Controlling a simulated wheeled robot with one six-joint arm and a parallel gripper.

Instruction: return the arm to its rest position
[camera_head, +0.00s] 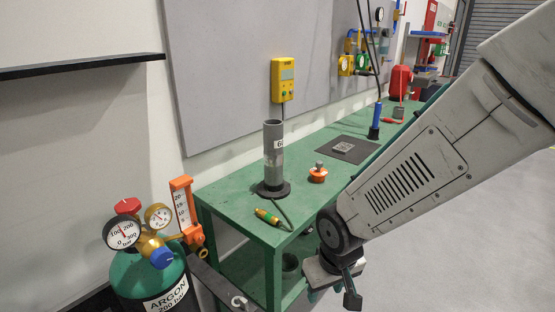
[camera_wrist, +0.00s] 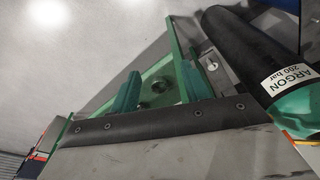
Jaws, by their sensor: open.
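My arm reaches in from the upper right of the head view and bends down in front of the green bench (camera_head: 225,195). My gripper (camera_head: 332,284) hangs low at its end, beside the bench's near right side and below its top. In the wrist view my gripper (camera_wrist: 160,88) shows two teal fingers set well apart, with nothing held between them. The fingertips are hard to make out in the head view.
The argon cylinder (camera_head: 150,283) with gauges stands at lower left; it also shows in the wrist view (camera_wrist: 255,60). On the bench are a grey tube on a dark base (camera_head: 273,155), an orange-topped piece (camera_head: 318,173) and a dark mat (camera_head: 330,147). Open floor lies right.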

